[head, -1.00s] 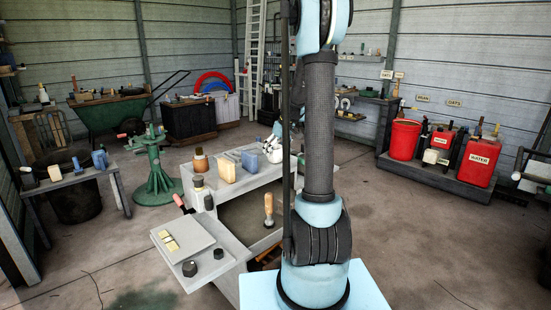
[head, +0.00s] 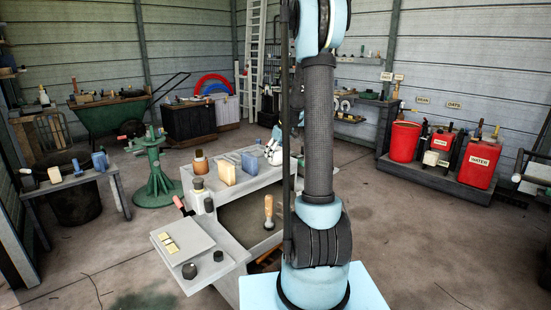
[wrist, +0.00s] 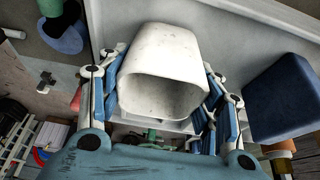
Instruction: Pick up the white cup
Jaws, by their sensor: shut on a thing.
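The white cup (wrist: 160,75) fills the middle of the wrist view, its open mouth tilted towards the camera. My gripper (wrist: 163,88) is shut on it, with one blue-and-white finger along each side of the cup. In the head view, the gripper is largely hidden behind my arm. A small white shape shows just left of the arm at the back of the grey caddy (head: 237,248), but I cannot tell cup from gripper there.
A dark blue block (wrist: 285,98) is close to the right of the gripper in the wrist view. A wooden handle (head: 269,211) stands upright in the caddy's open middle.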

